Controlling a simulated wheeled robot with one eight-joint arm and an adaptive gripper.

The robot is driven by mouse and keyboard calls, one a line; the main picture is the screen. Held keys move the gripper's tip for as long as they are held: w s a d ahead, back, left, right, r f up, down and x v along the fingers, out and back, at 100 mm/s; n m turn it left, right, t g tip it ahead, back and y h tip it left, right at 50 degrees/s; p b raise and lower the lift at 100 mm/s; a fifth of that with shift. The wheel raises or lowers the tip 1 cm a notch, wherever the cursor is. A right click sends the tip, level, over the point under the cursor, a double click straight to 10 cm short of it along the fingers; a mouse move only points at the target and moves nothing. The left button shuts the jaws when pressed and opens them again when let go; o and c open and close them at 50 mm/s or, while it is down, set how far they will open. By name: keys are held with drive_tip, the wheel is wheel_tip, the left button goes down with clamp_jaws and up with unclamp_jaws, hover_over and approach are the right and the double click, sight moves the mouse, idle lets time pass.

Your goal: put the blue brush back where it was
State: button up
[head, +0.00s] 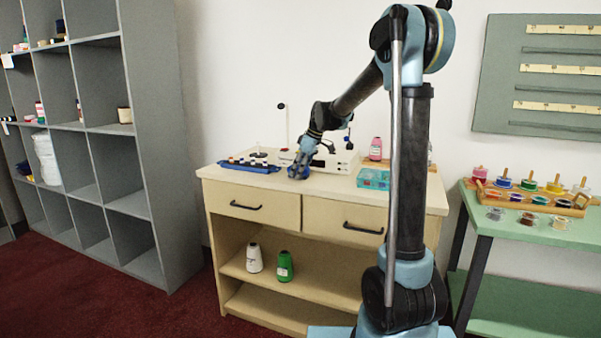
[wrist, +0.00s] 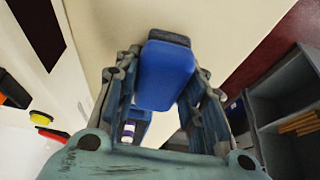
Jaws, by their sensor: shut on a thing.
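The blue brush (wrist: 166,75) shows in the wrist view as a blue block with a dark grey strip at its far end. It sits between the two fingers of my gripper (wrist: 165,100), which is shut on it. In the head view my gripper (head: 298,172) is low over the wooden counter (head: 330,183), just right of a dark blue tray of small spools (head: 250,168). I cannot tell in that view whether the brush touches the counter, as it is too small beside the fingers.
A white machine (head: 335,160) stands behind my gripper. A pink spool (head: 376,149) and a teal box (head: 373,179) are to the right. White and green cones (head: 285,266) stand on the shelf below. A green table (head: 530,225) holds spools and dishes; grey shelving (head: 140,205) is at left.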

drive_tip(key=o, duration=1.1)
drive_tip(key=v, duration=1.2)
drive_tip(key=shift+s, duration=0.15)
drive_tip(key=s+d+f+m+h, duration=0.1)
drive_tip(key=s+d+f+m, duration=0.3)
drive_tip(key=s, duration=0.9)
drive_tip(key=s+d+f+m+h, duration=0.2)
drive_tip(key=s+d+f+m, duration=0.3)
drive_tip(key=s+d+f, duration=0.4)
drive_tip(key=s+d+f+m+h, duration=0.1)
drive_tip(key=s+d+f+m, duration=0.3)
drive_tip(key=s+f, duration=0.7)
drive_tip(key=shift+s+d+f+m+t, duration=0.15)
drive_tip(key=shift+s+d, duration=0.3)
drive_tip(key=shift+s, duration=0.55)
drive_tip(key=shift+s+d+f+m+t, duration=0.1)
drive_tip(key=shift+s+d, duration=0.3)
drive_tip(key=shift+s, duration=0.6)
drive_tip(key=shift+s+d+m+t, duration=0.15)
drive_tip(key=shift+s+d, duration=0.3)
drive_tip(key=shift+s, duration=0.55)
